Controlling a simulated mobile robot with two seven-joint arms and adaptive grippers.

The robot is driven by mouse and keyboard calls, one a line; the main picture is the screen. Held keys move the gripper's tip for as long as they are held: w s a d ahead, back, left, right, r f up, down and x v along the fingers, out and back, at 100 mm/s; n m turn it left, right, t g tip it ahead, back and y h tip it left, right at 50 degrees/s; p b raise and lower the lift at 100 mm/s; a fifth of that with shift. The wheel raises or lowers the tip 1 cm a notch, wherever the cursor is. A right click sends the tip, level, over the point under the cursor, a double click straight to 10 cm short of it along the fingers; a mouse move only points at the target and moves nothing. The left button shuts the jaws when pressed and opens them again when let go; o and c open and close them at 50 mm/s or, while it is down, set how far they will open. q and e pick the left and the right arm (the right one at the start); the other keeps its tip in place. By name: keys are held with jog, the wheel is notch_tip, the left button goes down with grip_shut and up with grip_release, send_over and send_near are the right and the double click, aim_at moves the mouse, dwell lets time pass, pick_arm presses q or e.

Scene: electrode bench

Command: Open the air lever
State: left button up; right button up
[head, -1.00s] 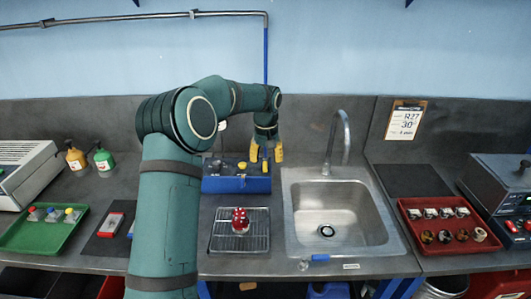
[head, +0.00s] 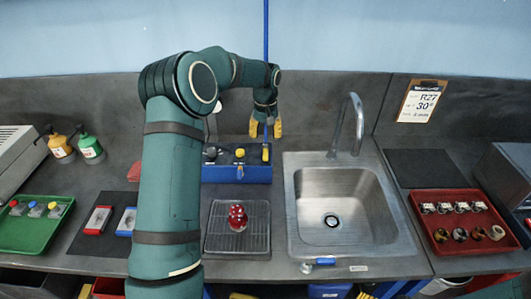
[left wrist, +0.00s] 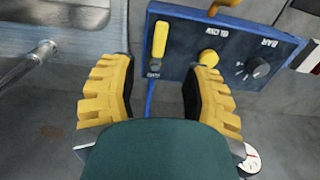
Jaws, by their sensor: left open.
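The air lever (left wrist: 159,40) is a yellow handle on the face of a blue control box (left wrist: 185,50). In the left wrist view it lies lengthwise beside a yellow knob (left wrist: 208,58) and a black dial (left wrist: 257,67). In the head view the lever (head: 265,153) sits at the right end of the box (head: 230,175). My left gripper (head: 265,129) is open and empty, above and behind the lever in the head view. In the left wrist view its yellow fingers (left wrist: 160,90) stand apart, with the lever ahead between their lines, not touched. My right gripper is not in view.
A steel sink (head: 296,215) with a tall tap (head: 358,120) lies right of the box. A wire rack (head: 215,240) with a red spotted object (head: 238,217) stands in front of it. A red tray (head: 418,225) and a green tray (head: 30,240) hold small items.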

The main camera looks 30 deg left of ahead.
aim_at(266, 154)
pick_arm(q)
notch_tip(266, 154, down, 9)
jog(key=shift+f, duration=0.1)
dwell(0.4)
grip_shut()
